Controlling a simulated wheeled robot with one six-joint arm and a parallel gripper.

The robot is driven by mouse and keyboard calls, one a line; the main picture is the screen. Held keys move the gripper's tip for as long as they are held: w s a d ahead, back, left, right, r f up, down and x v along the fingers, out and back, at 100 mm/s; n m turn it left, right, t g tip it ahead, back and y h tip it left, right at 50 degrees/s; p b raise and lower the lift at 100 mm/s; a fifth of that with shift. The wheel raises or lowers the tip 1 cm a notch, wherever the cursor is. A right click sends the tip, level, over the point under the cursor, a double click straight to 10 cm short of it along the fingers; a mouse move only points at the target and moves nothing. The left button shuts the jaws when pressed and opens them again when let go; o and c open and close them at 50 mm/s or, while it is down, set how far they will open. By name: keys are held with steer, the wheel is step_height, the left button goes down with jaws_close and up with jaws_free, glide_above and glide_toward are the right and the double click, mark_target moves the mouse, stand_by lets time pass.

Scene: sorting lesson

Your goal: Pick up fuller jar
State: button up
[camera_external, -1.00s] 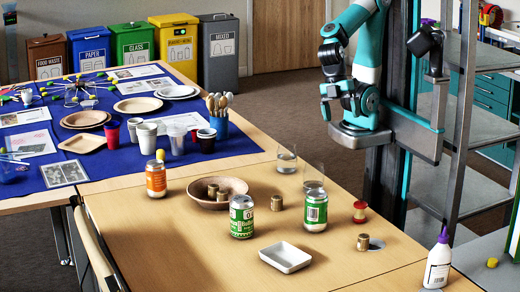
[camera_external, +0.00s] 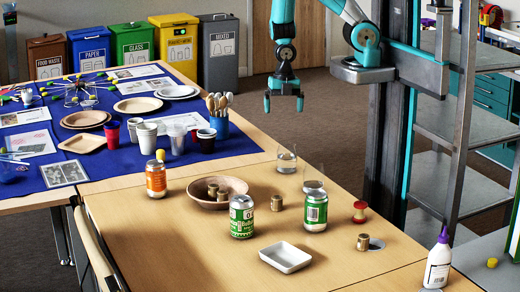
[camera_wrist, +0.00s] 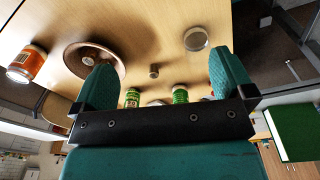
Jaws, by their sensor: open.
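Two clear glass vessels stand on the wooden table: one (camera_external: 286,160) near the far edge, and another (camera_external: 313,185) partly hidden behind a green-labelled can. The first seems to hold some clear liquid; the second's fill I cannot tell. One round glass rim (camera_wrist: 196,40) shows in the wrist view. Labelled cylinders also stand here: an orange one (camera_external: 156,181), a green-and-white one (camera_external: 242,218) and a green one (camera_external: 316,213); their contents are hidden. My gripper (camera_external: 284,104) is open and empty, pointing down, well above the table's far side.
A wooden bowl (camera_external: 232,188) holds brass pieces. A brass cylinder (camera_external: 276,203), a red spool (camera_external: 360,212), a white tray (camera_external: 285,257) and a glue bottle (camera_external: 438,262) stand around. The table's front left is clear.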

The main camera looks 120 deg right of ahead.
steer(key=s+d+n+p, duration=0.1)
steer(key=s+d+n, duration=0.1)
steer(key=s+d, duration=0.1)
steer(key=b, duration=0.8)
glide_above(287, 152)
steer(key=s+d, duration=0.2)
steer(key=d, duration=0.1)
step_height(287, 152, down, 11)
steer(key=shift+h, duration=0.3)
steer(key=shift+w+a+f+p, duration=0.15)
steer(key=shift+f+p, duration=0.3)
steer(key=shift+f, duration=1.3)
steer(key=shift+w+a+f+p, duration=0.15)
steer(key=shift+f+p, duration=0.25)
steer(key=shift+f, duration=1.35)
steer(key=shift+d, duration=0.1)
steer(key=c, duration=1.1)
steer(key=shift+c, duration=0.2)
steer(key=shift+r, duration=0.2)
